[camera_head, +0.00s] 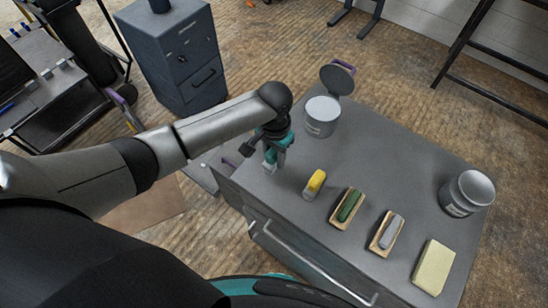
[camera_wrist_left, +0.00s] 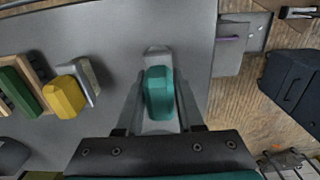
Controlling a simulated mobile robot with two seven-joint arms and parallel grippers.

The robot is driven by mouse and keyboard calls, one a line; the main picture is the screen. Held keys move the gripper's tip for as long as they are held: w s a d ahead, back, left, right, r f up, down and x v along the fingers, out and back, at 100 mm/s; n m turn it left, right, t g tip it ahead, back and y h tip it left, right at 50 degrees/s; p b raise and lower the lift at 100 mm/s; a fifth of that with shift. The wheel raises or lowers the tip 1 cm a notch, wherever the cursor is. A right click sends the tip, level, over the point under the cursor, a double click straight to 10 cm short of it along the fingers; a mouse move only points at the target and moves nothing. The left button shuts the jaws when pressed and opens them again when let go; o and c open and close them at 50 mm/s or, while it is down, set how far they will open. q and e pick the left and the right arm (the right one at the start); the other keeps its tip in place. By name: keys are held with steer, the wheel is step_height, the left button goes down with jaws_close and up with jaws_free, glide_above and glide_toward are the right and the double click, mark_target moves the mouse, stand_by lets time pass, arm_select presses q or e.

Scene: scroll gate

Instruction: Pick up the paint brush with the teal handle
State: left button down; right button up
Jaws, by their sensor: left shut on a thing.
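The paint brush with the teal handle (camera_wrist_left: 160,92) is between the two fingers of my left gripper (camera_wrist_left: 158,100) in the left wrist view. The fingers are shut on the handle from both sides. A pale grey end of the brush shows just beyond the handle. In the head view my left gripper (camera_head: 269,164) points down over the left part of the grey cabinet top (camera_head: 290,210). The brush there is mostly hidden by the gripper, and I cannot tell whether it touches the top. My right gripper is not in view.
Right of my gripper are a yellow-handled tool (camera_head: 316,181), a green-handled brush (camera_head: 349,205), a grey-handled brush (camera_head: 390,232) and a pale yellow block (camera_head: 433,267). A can (camera_head: 321,117) stands behind and another can (camera_head: 466,194) at right. The middle of the top is clear.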

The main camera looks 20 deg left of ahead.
arm_select(q)
step_height(320, 180, up, 18)
steer(key=p, duration=0.2)
steer(key=shift+p, duration=0.3)
steer(key=c, duration=1.1)
jaws_free()
jaws_close()
